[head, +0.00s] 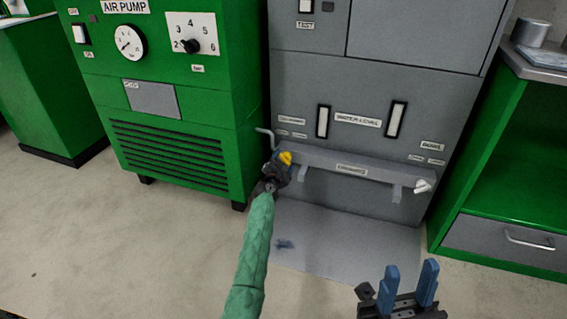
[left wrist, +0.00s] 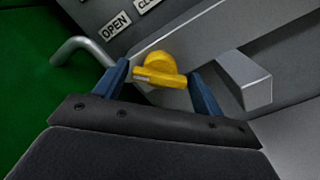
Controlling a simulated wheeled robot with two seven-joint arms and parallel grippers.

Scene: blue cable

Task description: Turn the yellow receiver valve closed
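The yellow receiver valve (head: 285,157) is at the left end of the grey bar low on the front of the grey cabinet. In the left wrist view the yellow valve (left wrist: 160,68) has a rounded knob and a flat handle lying roughly crosswise between my fingertips. My left gripper (head: 275,163) is at the valve, and its blue fingers (left wrist: 160,82) stand apart on either side of the handle. Contact on either side cannot be made out. My right gripper (head: 408,285) is open and empty at the lower right, above the floor.
A bent grey pipe (left wrist: 85,48) sticks out left of the valve. OPEN (left wrist: 115,25) and partly cut-off CLOSED labels are above it. A white valve (head: 422,186) is at the bar's right end. The green air pump (head: 165,110) stands left; a green bench (head: 505,180) stands right.

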